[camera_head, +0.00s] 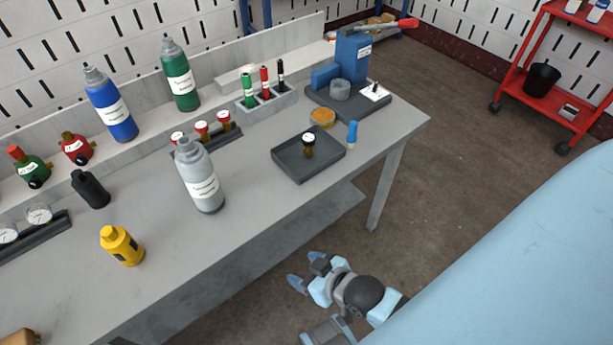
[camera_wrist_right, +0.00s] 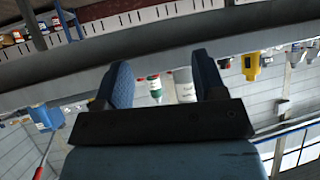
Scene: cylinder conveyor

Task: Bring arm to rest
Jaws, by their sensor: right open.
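My right gripper (camera_head: 305,272) is in front of the workbench (camera_head: 255,215), apart from it and seen against the brown floor. It is open. In the right wrist view its two blue fingers (camera_wrist_right: 163,82) stand wide apart with nothing held; a green-and-white bottle (camera_wrist_right: 154,88) and a grey bottle (camera_wrist_right: 185,86) show behind the gap. My right arm is folded near the bottom of the head view. My left gripper is not in view.
On the bench are a grey cylinder (camera_head: 200,178), blue cylinder (camera_head: 112,108), green cylinder (camera_head: 180,78), yellow canister (camera_head: 121,246) and dark tray (camera_head: 291,168). A red cart (camera_head: 560,108) stands at back right.

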